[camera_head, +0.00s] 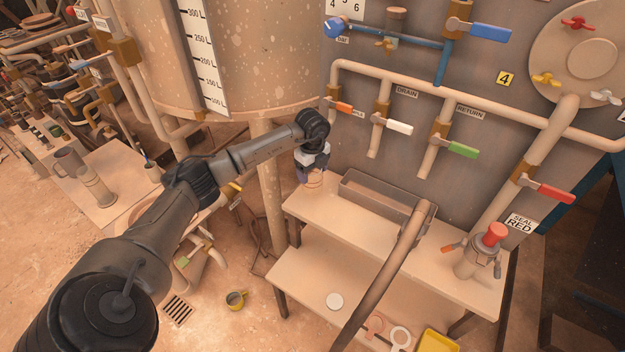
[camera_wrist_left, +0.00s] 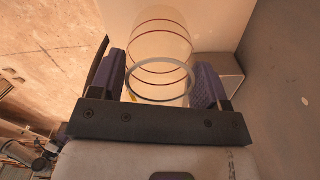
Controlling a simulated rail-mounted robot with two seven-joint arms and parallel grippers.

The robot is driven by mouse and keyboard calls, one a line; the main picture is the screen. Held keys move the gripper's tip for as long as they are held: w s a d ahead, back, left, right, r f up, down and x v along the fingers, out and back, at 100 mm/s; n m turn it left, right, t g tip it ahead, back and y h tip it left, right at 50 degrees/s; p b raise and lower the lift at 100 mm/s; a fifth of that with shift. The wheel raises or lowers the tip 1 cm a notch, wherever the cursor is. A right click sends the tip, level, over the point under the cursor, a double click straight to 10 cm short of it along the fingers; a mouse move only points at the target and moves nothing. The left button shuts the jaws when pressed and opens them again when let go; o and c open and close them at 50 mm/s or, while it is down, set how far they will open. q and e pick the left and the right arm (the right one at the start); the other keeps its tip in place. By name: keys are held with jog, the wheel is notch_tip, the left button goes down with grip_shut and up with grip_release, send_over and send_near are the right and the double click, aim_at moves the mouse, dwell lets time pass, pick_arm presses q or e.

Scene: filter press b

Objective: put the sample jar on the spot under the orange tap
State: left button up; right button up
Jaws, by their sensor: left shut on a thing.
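My left gripper (camera_head: 313,174) is shut on the clear sample jar (camera_head: 315,183), at the back left of the pale bench top (camera_head: 345,222). In the left wrist view the jar (camera_wrist_left: 160,45) stands out between the two purple-grey fingers, its round rim near the palm and dark red rings around its wall. The orange tap (camera_head: 344,107) is on the panel just above and right of the gripper. I cannot make out the spot under it; the gripper and jar cover part of that area. Whether the jar touches the bench is unclear. My right gripper is not in view.
A grey trough (camera_head: 372,198) stands on the bench right of the jar. White (camera_head: 398,127) and green (camera_head: 462,149) taps hang farther right. A brown pipe (camera_head: 395,262) crosses in front of the bench. A red-topped device (camera_head: 478,258) stands at the bench's right end.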

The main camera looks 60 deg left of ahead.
aim_at(313, 179)
pick_arm(q)
jog(key=shift+f+b, duration=0.35)
jog(key=shift+f, duration=1.45)
jog(key=shift+f, duration=0.1)
jog(key=o, duration=1)
jog(key=shift+f, duration=0.1)
notch_tip(313, 179, up, 12)
jog(key=p, duration=0.2)
jog(key=shift+r, duration=0.2)
jog(key=shift+d, duration=0.1)
